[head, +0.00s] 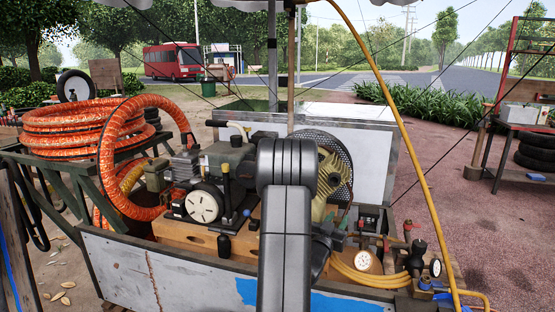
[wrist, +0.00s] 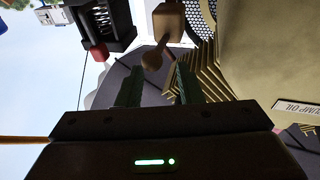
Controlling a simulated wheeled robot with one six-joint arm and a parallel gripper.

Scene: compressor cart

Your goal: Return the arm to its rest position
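My arm (head: 286,215) rises through the middle of the head view, in front of the compressor cart (head: 190,275). It hides part of the machinery, and my gripper is hidden behind it there. In the wrist view my gripper (wrist: 158,82) shows two dark green fingers standing apart, with nothing seen held between them. Just beyond the fingertips is a brown knob-like part (wrist: 152,58). A tan finned housing (wrist: 235,50) fills the right of the wrist view, close to the fingers.
The cart holds an engine with a white disc (head: 204,206), a round mesh guard (head: 343,150) and valves with a gauge (head: 435,268). A coiled orange hose (head: 65,128) lies at left. A yellow hose (head: 405,140) arcs at right. Open pavement (head: 480,215) lies further right.

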